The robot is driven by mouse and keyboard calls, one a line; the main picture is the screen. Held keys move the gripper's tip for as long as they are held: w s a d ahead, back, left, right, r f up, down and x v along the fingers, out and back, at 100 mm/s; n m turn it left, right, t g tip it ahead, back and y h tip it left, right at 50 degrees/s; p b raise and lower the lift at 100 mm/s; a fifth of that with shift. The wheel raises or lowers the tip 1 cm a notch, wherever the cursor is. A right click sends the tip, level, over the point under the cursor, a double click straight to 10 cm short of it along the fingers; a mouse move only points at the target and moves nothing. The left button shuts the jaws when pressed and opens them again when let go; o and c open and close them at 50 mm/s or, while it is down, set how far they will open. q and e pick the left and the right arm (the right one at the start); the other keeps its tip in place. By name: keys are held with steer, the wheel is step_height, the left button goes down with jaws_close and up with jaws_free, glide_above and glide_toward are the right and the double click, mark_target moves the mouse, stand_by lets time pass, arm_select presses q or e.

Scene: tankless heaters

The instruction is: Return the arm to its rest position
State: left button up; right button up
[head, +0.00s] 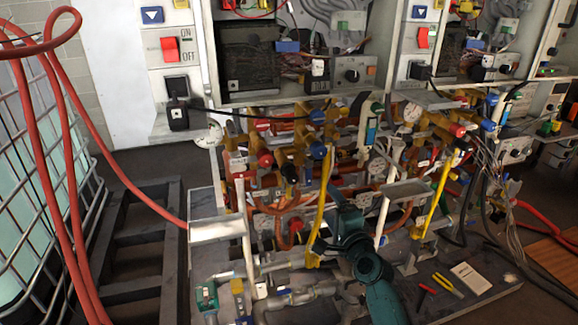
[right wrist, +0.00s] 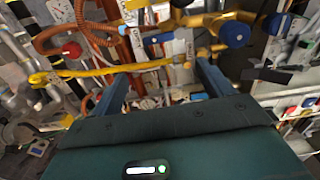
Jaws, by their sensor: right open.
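My right arm, dark teal, comes up from the bottom of the head view, with its right gripper (head: 335,212) in front of the pipework. In the right wrist view the two blue-grey fingers of the gripper (right wrist: 162,76) stand wide apart with nothing held between them. A long yellow lever (head: 322,200) is just left of the gripper in the head view. In the right wrist view the yellow lever (right wrist: 95,72) runs sideways beyond the fingertips; I cannot tell if they touch it. My left gripper is not in view.
Heater panels with a red switch (head: 170,49) stand behind dense pipes and valves. Another yellow lever (head: 438,195) is at right. Red hoses (head: 48,180) hang at left beside a caged tank (head: 22,130). Pliers (head: 447,284) lie on the grey base at lower right.

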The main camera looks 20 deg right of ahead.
steer(key=s+a+f+n+g, duration=0.2)
steer(key=s+f+n, duration=0.4)
steer(key=s, duration=0.4)
steer(key=s+a+f+n+g+y, duration=0.1)
steer(key=s+a+f+n+g, duration=0.2)
steer(key=s, duration=0.7)
steer(key=s+a+f+n+g+y, duration=0.1)
steer(key=s+a+f+n+g, duration=0.2)
steer(key=s+f+n, duration=0.7)
steer(key=shift+s+a+f+n, duration=0.15)
steer(key=shift+a+f+n, duration=0.35)
steer(key=shift+a+f, duration=0.55)
